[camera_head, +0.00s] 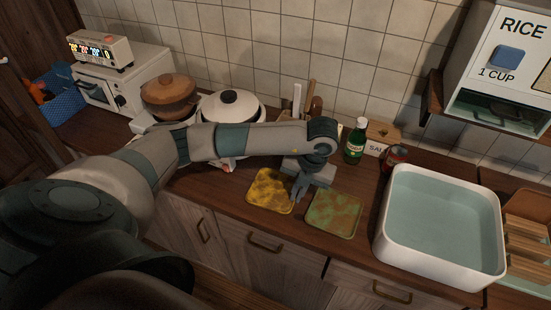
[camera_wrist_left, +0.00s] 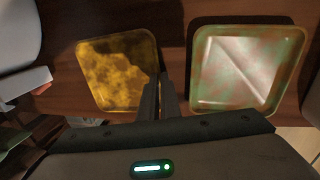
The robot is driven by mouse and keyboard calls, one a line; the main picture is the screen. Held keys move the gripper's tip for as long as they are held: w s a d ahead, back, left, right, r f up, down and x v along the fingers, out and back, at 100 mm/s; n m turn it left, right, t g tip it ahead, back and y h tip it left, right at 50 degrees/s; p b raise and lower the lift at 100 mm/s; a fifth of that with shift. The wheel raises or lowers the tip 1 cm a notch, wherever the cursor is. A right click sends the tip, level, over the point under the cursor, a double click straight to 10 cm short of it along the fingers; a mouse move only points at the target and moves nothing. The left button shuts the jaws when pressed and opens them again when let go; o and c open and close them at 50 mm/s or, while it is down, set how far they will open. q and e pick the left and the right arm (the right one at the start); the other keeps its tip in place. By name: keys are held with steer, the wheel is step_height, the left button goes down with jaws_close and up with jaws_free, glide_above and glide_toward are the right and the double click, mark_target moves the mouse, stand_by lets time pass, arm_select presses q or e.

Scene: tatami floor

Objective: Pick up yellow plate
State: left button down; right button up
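The yellow plate (camera_head: 268,189), square with brownish stains, is on the wooden counter near its front edge. It also shows in the left wrist view (camera_wrist_left: 112,72). My left gripper (camera_head: 297,192) reaches down at the plate's right edge. In the left wrist view its two fingers (camera_wrist_left: 159,88) are close together, with the right rim of the yellow plate between them. They look shut on that rim; the fingertips partly hide it. Whether the plate is clear of the counter cannot be told. My right gripper is not in view.
A stained green plate (camera_head: 334,216) lies just right of the gripper. A white basin of water (camera_head: 386,240) stands further right. A green bottle (camera_head: 355,143), a salt box (camera_head: 378,146) and a jar (camera_head: 396,158) stand behind. A white lidded pot (camera_head: 231,102) is behind my arm.

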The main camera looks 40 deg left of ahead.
arm_select(q)
steer(key=shift+s, duration=0.1)
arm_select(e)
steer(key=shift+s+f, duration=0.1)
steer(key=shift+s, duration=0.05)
